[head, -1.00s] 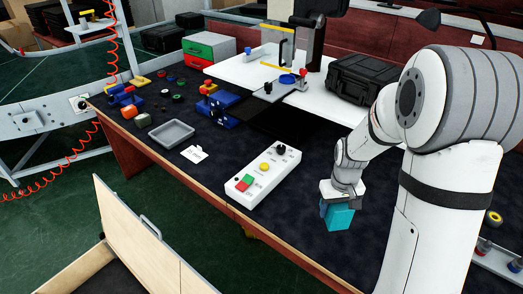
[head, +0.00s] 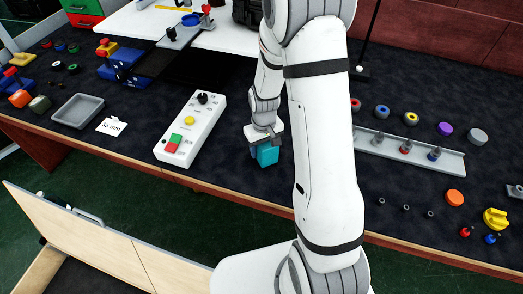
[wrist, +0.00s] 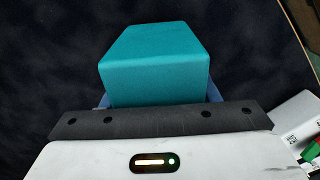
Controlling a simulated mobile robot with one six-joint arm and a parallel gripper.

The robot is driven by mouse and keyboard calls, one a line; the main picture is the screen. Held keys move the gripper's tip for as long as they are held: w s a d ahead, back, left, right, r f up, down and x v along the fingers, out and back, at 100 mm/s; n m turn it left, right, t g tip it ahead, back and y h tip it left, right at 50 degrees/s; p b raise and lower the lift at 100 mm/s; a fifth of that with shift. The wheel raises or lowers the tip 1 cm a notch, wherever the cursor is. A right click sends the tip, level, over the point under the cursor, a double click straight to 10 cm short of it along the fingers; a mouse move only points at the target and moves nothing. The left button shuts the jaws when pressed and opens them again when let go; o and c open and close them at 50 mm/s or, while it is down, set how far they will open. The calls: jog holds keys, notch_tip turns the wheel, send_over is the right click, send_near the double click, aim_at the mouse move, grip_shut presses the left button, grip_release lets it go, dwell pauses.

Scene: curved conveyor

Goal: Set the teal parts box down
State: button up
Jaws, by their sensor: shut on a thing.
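The teal parts box (head: 266,156) is at my gripper (head: 264,141), right of the white control box in the head view. In the wrist view the teal box (wrist: 155,62) fills the upper middle, with my gripper (wrist: 160,98) shut on it and blue finger edges showing on both sides. Dark worktop surface lies behind and around the box. I cannot tell whether its underside touches the worktop.
The control box (head: 190,128) with red, green and yellow buttons stands just left. A grey tray (head: 77,112) and a "35 mm" card (head: 112,126) lie further left. A rail with pegs (head: 410,150) and loose coloured parts lie right of my arm. Dark worktop in front is clear.

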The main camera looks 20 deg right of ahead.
jog(key=shift+f, duration=1.15)
jog(key=shift+f, duration=0.1)
jog(key=o, duration=1.2)
notch_tip(320, 180, up, 12)
jog(key=s+r+t, duration=0.1)
jog(key=s+r, duration=0.3)
jog(key=s, duration=0.2)
jog(key=s+r+m, duration=0.1)
jog(key=s+r, duration=0.4)
jog(key=s, duration=0.1)
jog(key=s+r+m+t, duration=0.1)
jog(key=s+r, duration=0.4)
jog(key=shift+s+a+r+t, duration=0.2)
jog(key=shift+s+a+t, duration=0.1)
jog(key=shift+s, duration=0.1)
